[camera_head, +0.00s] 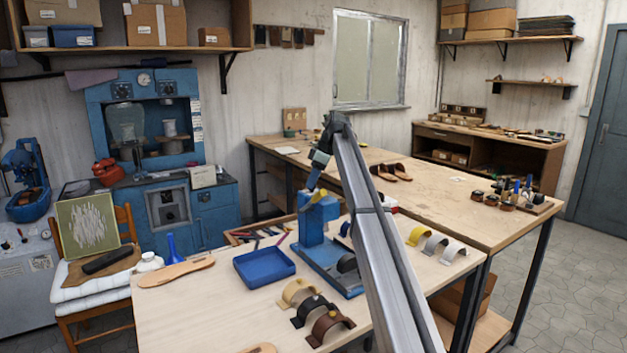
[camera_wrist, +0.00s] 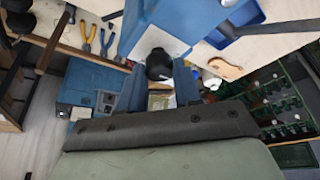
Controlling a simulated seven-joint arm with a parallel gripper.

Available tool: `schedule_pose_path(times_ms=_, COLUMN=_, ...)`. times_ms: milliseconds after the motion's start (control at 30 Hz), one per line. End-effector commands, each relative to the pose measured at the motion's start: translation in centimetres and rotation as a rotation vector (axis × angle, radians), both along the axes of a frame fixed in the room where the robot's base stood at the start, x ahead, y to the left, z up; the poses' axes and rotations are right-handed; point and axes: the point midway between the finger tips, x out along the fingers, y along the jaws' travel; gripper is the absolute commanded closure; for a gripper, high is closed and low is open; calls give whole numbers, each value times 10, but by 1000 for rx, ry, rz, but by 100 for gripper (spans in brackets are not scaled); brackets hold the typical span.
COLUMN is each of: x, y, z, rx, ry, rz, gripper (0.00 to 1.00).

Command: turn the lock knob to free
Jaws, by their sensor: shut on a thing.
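The lock knob (camera_wrist: 159,65) is a dark round knob on the pale end face of a blue press (camera_wrist: 165,15) in the wrist view. My gripper (camera_wrist: 158,72) has one blue finger on each side of the knob and is shut on it. In the head view the blue press (camera_head: 318,220) stands on the front bench, with my gripper (camera_head: 311,184) at its upper part. The knob cannot be made out there, and I cannot tell its turn angle.
A blue tray (camera_head: 264,267) sits left of the press on the bench (camera_head: 215,315). Curved straps (camera_head: 311,309) lie in front and more straps (camera_head: 435,243) lie to the right. Hand tools (camera_head: 262,236) lie behind the tray. A wooden sole (camera_head: 177,272) lies at the left.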

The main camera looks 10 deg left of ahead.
Motion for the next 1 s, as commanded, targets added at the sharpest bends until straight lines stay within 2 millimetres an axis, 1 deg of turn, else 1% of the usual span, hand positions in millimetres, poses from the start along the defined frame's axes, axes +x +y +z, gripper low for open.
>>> schedule_pose_path(times_ms=100, x=-1, y=0, z=-1, rx=0, ry=1, rz=1, gripper=97)
schedule_pose_path(times_ms=133, x=-1, y=0, z=-1, rx=0, ry=1, rz=1, gripper=64)
schedule_pose_path(times_ms=367, x=0, y=0, z=0, rx=0, ry=0, rz=0, gripper=42)
schedule_pose_path(times_ms=600, x=0, y=0, z=0, rx=0, ry=0, rz=0, gripper=42)
schedule_pose_path(times_ms=733, x=0, y=-3, z=7, rx=0, ry=0, rz=-1, gripper=42)
schedule_pose_path(times_ms=867, x=1, y=-9, z=23, rx=1, ry=-1, rz=-2, gripper=42)
schedule_pose_path(times_ms=1000, x=2, y=-19, z=47, rx=1, ry=-1, rz=-1, gripper=42)
